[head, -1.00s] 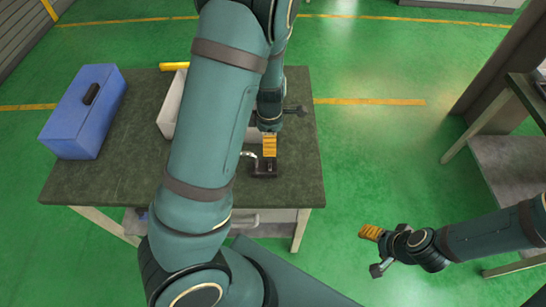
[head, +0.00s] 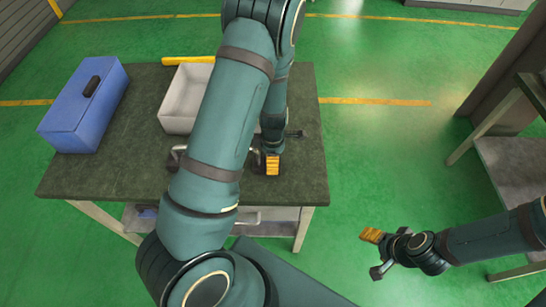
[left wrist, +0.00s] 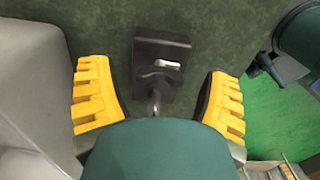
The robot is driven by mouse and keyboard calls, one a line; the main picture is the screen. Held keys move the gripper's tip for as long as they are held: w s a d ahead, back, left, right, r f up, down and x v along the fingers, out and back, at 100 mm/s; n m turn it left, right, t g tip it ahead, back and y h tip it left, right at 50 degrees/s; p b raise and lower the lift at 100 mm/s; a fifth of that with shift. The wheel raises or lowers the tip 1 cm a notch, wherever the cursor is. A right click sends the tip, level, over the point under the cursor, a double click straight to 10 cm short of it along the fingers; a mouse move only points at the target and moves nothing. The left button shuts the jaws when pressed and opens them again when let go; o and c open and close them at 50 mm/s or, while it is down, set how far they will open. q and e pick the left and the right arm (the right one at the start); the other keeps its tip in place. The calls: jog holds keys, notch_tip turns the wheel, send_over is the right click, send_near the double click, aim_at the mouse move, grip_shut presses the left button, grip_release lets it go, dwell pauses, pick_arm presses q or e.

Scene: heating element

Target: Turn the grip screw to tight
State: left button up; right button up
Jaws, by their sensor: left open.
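In the left wrist view a dark block-shaped fixture (left wrist: 158,55) stands on the table, with a small pale metal bar on it. A bent metal rod (left wrist: 155,100), seemingly the grip screw's handle, comes off its near side and runs behind my wrist. My left gripper (left wrist: 160,88) is open, with one yellow finger on each side of the fixture and rod, apart from both. In the head view my left gripper (head: 272,164) is over the fixture, which it mostly hides. My right gripper (head: 371,235) hangs over the floor at right; its finger gap is unclear.
The dark table (head: 110,180) carries a blue toolbox (head: 75,115) at left and a pale open bin (head: 180,112) behind my left arm. A yellow object (head: 188,60) lies at the back edge. Another table (head: 510,165) stands at far right.

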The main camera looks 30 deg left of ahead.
pick_arm(q)
jog(key=c, duration=1.2)
jog(key=m, duration=0.4)
jog(key=shift+m, duration=0.3)
jog(key=m, duration=0.4)
jog(key=shift+m, duration=0.3)
